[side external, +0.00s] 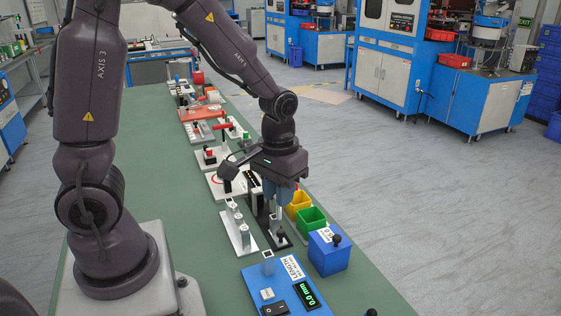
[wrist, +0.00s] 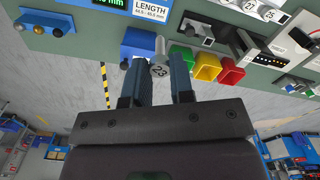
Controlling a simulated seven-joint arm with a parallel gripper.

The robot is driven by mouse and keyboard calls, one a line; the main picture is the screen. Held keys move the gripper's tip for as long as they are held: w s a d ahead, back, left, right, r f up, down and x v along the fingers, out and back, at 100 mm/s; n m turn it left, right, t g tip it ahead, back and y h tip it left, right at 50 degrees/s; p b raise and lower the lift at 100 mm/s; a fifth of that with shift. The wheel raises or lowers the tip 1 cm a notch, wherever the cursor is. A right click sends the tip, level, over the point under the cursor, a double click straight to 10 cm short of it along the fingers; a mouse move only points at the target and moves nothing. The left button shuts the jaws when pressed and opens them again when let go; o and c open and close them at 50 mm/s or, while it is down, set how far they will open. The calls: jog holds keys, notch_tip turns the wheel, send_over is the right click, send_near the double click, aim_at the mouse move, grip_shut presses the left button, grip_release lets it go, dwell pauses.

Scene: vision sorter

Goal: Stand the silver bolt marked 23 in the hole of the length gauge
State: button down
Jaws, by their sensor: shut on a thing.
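The silver bolt marked 23 (wrist: 160,62) is between the two fingers of my gripper (wrist: 158,82) in the wrist view, its numbered head facing the camera. In the side view my gripper (side external: 275,197) points down and is shut on the bolt, above the dark stand beside the bins. The bolt's lower end is hard to make out there. The blue length gauge (side external: 258,288) stands nearer the camera, apart from the bolt. Its display reads 0.0 mm, and a small grey block is at its far end. The gauge (wrist: 105,4) also shows at the top of the wrist view. Its hole cannot be made out clearly.
A blue box with a black knob (side external: 328,256) stands right of the gauge. Green (side external: 311,219) and yellow (side external: 298,201) bins are close beside my gripper, with a red bin (wrist: 231,72) in line. A white rack (side external: 231,222) holds silver bolts to the left. Green tabletop left of the gauge is clear.

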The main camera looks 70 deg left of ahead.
notch_tip(320, 180, down, 7)
jog(key=s+n, duration=0.1)
jog(key=s, duration=0.1)
jog(key=shift+s+d+f, duration=0.15)
jog(key=shift+s, duration=0.15)
dwell(0.3)
jog(key=shift+f, duration=1.8)
dwell(1.2)
jog(key=c, duration=0.5)
grip_release()
